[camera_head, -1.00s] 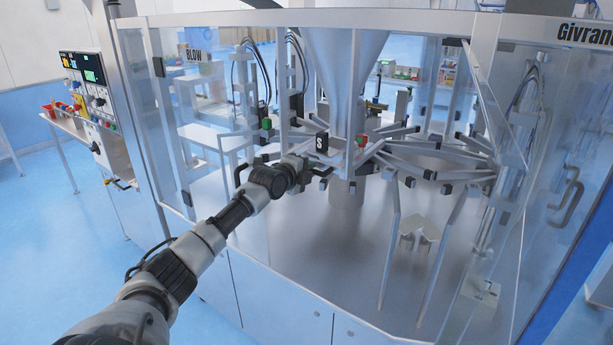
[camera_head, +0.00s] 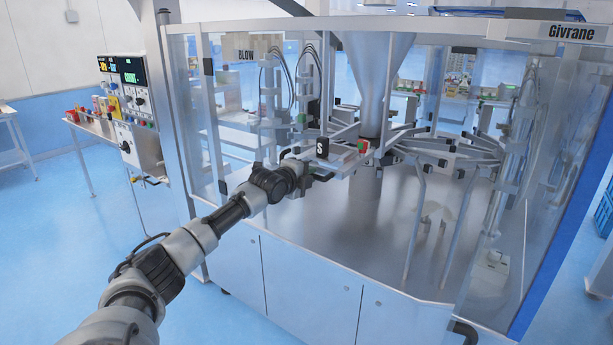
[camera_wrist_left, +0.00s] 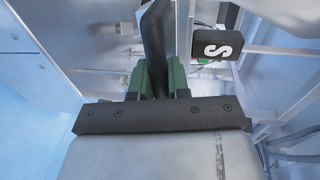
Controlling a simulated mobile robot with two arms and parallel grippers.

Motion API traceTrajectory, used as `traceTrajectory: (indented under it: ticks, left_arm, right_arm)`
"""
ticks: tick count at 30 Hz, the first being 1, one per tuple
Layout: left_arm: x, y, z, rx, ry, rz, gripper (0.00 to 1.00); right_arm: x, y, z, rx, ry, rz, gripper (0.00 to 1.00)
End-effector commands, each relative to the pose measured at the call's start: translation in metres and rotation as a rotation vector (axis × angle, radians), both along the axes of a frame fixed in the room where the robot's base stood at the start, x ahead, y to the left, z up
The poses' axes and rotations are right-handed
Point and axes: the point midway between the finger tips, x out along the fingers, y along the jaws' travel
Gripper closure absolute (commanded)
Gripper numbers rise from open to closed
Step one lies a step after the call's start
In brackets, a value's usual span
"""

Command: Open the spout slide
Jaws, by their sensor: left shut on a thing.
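My left arm reaches in through the open front of the machine. Its gripper (camera_head: 312,175) is below and just left of a black block marked S (camera_head: 321,146), under the metal funnel (camera_head: 376,75). In the left wrist view the green fingers (camera_wrist_left: 157,74) are shut on a dark upright bar (camera_wrist_left: 156,35), which looks like a handle. The S block shows to the right of that bar (camera_wrist_left: 217,47), apart from the fingers. I cannot tell how far the spout slide is open. My right gripper is not in view.
A small block with red and green faces (camera_head: 363,146) sits right of the S block. Radiating metal arms (camera_head: 440,150) surround the funnel's base. A control panel (camera_head: 128,85) stands at left. Clear panels and posts bound the machine's opening. The deck below is mostly clear.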

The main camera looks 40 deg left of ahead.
Motion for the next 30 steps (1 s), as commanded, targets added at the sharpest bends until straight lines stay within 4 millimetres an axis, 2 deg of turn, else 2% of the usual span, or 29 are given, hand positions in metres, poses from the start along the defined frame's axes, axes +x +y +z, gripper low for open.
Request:
traceTrajectory:
  ticks: [9,10,14,23,26,30]
  left_arm:
    - [0.000,0.000,0.001,-0.001,-0.003,-0.001,1.00]
    - [0.000,0.000,0.001,-0.001,-0.003,-0.001,0.79]
    - [0.000,0.000,0.001,0.000,-0.002,-0.001,0.59]
    - [-0.001,0.000,0.001,0.000,-0.002,0.000,0.58]
    - [-0.007,0.000,0.000,0.002,0.000,0.000,0.58]
    - [-0.024,-0.002,0.002,0.005,0.001,-0.002,0.58]
  right_arm:
    - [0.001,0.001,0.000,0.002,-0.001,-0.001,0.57]
    - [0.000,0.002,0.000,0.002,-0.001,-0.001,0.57]
    - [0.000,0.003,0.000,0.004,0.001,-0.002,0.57]
    - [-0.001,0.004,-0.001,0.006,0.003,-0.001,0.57]
    - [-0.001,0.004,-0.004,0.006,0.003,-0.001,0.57]
    - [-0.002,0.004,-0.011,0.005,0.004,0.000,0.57]
